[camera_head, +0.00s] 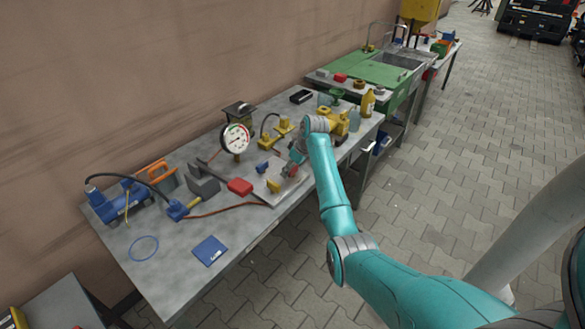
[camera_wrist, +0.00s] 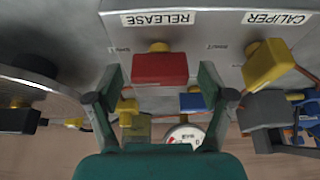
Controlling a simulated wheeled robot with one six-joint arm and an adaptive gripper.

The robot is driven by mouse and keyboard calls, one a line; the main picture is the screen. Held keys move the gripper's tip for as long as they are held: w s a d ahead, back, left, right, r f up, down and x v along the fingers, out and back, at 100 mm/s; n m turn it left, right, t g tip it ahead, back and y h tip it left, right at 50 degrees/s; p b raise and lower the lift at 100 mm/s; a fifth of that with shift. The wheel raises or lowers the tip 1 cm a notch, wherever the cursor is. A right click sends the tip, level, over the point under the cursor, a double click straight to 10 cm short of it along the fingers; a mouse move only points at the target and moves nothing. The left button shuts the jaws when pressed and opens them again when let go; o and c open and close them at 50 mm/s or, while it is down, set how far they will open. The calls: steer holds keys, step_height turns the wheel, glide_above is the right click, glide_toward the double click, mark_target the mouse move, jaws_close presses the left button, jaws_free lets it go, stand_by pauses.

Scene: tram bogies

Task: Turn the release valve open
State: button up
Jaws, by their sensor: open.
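The release valve has a red block handle (camera_wrist: 160,69) on a grey panel (camera_wrist: 205,35), below an upside-down "RELEASE" label in the wrist view. My gripper (camera_wrist: 162,76) is open, with one finger on each side of the red handle and visible gaps between. I cannot tell how deep the fingers reach around it. A yellow handle (camera_wrist: 266,64) sits by the "CALIPER" label to the right. In the head view my gripper (camera_head: 296,156) is over the panel (camera_head: 268,190) on the bench, partly hiding the red handle (camera_head: 290,171).
A blue handle (camera_wrist: 193,102) is close to my right finger in the wrist view. A dial gauge (camera_head: 236,138) stands on the bench behind the panel.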

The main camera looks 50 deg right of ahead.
steer(key=c, duration=1.2)
steer(key=shift+o, duration=0.2)
steer(key=shift+n, duration=0.4)
steer(key=n+y, duration=0.1)
steer(key=n, duration=0.2)
steer(key=shift+n+y, duration=0.3)
steer(key=n, duration=0.2)
steer(key=n+g+y, duration=0.1)
steer(key=n, duration=0.1)
steer(key=shift+n+y, duration=0.3)
steer(key=n+g, duration=0.1)
steer(key=n, duration=0.1)
steer(key=n+g+y, duration=0.1)
steer(key=n, duration=0.2)
steer(key=shift+n+g, duration=0.5)
steer(key=shift+n, duration=1.6)
